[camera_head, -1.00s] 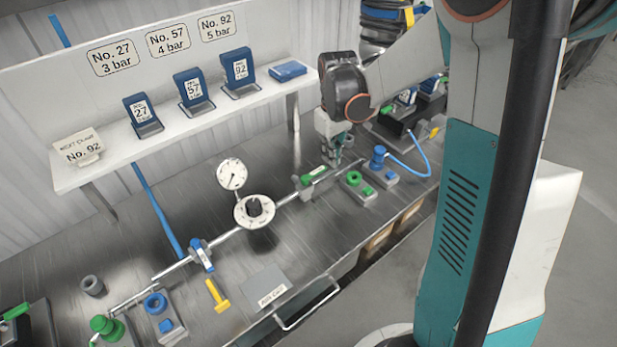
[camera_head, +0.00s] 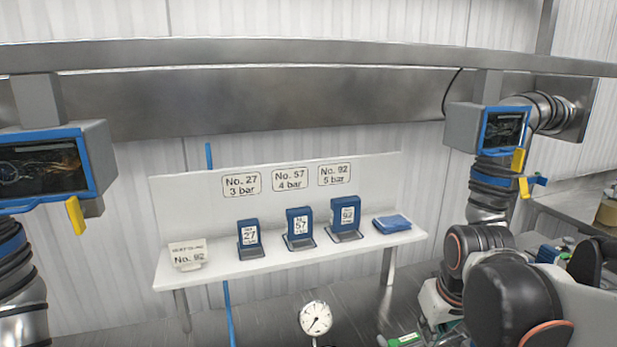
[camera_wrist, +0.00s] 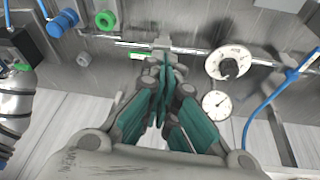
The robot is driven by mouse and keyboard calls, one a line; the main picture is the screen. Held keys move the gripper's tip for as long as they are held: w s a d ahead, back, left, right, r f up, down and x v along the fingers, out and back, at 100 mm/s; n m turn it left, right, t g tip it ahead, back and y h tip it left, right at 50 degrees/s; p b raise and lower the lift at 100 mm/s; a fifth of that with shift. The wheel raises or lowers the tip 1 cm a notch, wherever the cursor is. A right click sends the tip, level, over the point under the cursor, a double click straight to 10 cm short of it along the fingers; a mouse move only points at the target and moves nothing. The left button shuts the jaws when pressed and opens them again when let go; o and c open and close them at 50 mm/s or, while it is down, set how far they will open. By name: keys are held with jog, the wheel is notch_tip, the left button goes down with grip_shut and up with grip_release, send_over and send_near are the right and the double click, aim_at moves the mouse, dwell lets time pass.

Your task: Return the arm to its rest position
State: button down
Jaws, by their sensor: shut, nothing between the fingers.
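My gripper (camera_wrist: 162,98) shows in the wrist view with its teal fingers closed together and nothing between them. It is above the metal bench, near a thin rail with a green-handled valve (camera_wrist: 140,52). In the head view my dark arm joints (camera_head: 510,300) fill the lower right. Part of my gripper (camera_head: 438,305) shows at the lower right there, partly hidden by the arm, with its fingertips not clearly visible.
A dial gauge (camera_head: 316,318) stands below. Hoppers with blue-framed windows (camera_head: 500,128) hang at both sides.

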jog(key=s+a+m+t+b, duration=0.1)
jog(key=s+a+t+b, duration=0.1)
jog(key=s, duration=0.7)
jog(key=shift+s+a+f+m+t, duration=0.15)
jog(key=shift+s+a+m+t, duration=0.15)
jog(key=shift+a+t, duration=0.3)
